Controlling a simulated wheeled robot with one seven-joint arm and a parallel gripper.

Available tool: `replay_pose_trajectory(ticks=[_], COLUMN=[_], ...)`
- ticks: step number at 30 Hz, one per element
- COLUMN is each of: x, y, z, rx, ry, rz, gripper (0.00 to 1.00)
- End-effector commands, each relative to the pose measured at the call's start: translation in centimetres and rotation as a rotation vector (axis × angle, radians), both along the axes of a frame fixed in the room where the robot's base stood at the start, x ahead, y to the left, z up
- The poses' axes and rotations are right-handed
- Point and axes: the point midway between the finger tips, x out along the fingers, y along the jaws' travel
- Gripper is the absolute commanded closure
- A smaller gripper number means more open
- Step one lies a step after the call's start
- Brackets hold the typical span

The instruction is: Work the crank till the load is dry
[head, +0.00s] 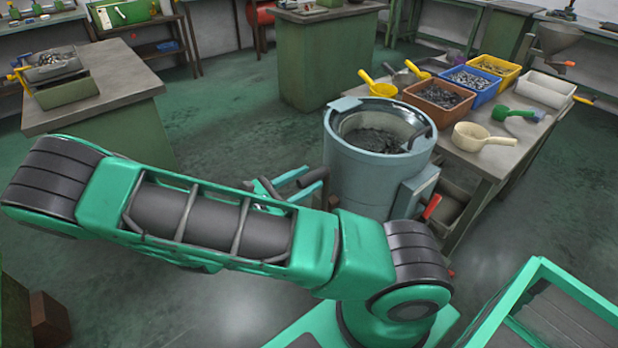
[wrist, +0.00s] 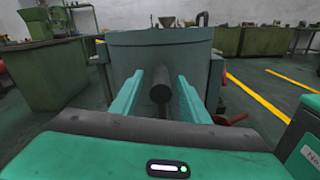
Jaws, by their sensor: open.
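A blue-grey drum machine (head: 362,160) stands right of centre in the head view, with a dark load (head: 375,139) lying inside its open top. Its side wall fills the middle of the wrist view (wrist: 185,50). A dark, round grip, seemingly the crank handle (wrist: 159,92), shows upright between my fingers in the wrist view. My gripper (wrist: 159,75) is open, with one finger on each side of this grip and visible gaps between. In the head view my gripper (head: 308,180) is at the drum's left side, and my arm partly hides it. Whether the load is wet cannot be told.
A red lever (head: 432,207) sticks out from a box on the drum's right side. A table (head: 500,160) with coloured bins and scoops stands close behind it to the right. A green cabinet bench (head: 125,125) is at left. The floor between is clear.

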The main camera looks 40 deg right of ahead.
Motion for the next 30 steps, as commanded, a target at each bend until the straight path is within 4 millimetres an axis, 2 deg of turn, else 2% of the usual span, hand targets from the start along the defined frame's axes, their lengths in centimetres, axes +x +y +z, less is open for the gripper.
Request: replay_pose_trajectory(ticks=[6,16,21,30], x=[0.1,0.1,0.1,0.1], y=[-1.8,-2.1,-2.1,-1.8], z=[0.0,0.0,0.0,0.0], rx=[0.000,0.001,0.001,0.002], ry=[-0.001,-0.001,-0.001,-0.018], rz=[0.000,0.000,0.000,0.005], gripper=[0.58,0.58,0.99,1.00])
